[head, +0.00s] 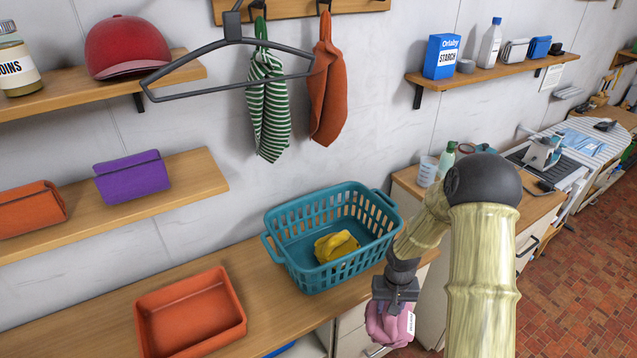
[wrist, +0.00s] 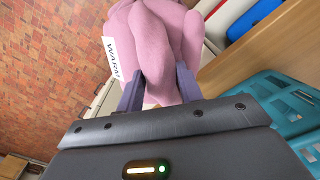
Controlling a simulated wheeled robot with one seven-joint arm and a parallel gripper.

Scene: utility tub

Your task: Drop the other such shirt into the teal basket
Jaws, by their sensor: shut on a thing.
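My gripper (head: 393,302) is shut on a pink folded shirt (head: 388,326) with a white tag. It holds the shirt in front of the counter's edge, to the lower right of the teal basket. In the wrist view the shirt (wrist: 160,45) bulges between the two fingers, and its tag (wrist: 112,58) has dark lettering. The teal basket (head: 345,267) stands upright on the counter, with a yellow folded cloth (head: 336,246) inside. The basket's side also shows at the right of the wrist view (wrist: 290,105).
An orange tray (head: 190,312) lies left of the basket on the wooden counter (head: 255,292). A grey hanger (head: 233,45), a striped cloth (head: 268,105) and a rust cloth (head: 328,100) hang above. Purple (head: 131,177) and orange (head: 30,210) folded items lie on the left shelf.

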